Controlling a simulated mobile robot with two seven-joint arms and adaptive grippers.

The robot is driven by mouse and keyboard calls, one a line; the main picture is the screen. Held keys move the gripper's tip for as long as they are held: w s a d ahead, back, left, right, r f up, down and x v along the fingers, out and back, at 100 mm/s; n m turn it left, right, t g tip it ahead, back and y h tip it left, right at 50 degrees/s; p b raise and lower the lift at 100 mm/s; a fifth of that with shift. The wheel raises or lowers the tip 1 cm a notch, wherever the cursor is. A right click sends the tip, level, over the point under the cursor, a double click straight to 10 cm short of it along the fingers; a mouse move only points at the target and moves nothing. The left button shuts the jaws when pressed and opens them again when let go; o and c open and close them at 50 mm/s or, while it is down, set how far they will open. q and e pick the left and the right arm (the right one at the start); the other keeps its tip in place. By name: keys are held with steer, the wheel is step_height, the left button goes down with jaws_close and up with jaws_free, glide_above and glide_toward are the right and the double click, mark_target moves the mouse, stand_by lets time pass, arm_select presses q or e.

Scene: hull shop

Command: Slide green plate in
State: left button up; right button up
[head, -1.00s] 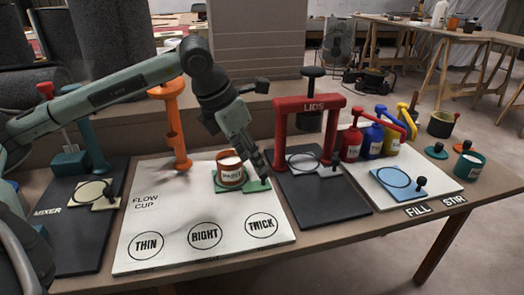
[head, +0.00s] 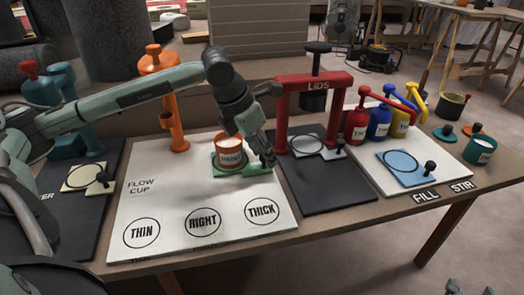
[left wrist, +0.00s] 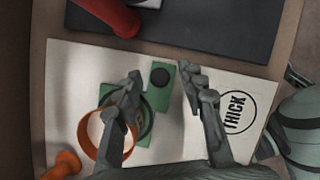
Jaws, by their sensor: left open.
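The green plate (head: 257,170) lies on the white flow-cup board, with an orange-rimmed paint can (head: 229,152) standing on its left part. In the left wrist view the plate (left wrist: 166,107) carries a dark round knob (left wrist: 160,76). My left gripper (head: 267,163) is low over the plate's right end. In the left wrist view its fingers (left wrist: 160,86) are apart, one on each side of the knob, with gaps showing. The fingers hide the knob in the head view. Two small grey-green tips at the head view's bottom right look like my right gripper (head: 471,288); its hold is unclear.
The white board (head: 170,215) has THIN, RIGHT and THICK circles in front. The orange stand (head: 174,110) is behind left. The red LIDS frame (head: 316,85) and its dark mat (head: 325,187) are right of the gripper. Coloured pump bottles (head: 380,122) stand further right.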

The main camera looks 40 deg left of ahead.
arm_select(q)
jaws_close()
stand_by(0.5)
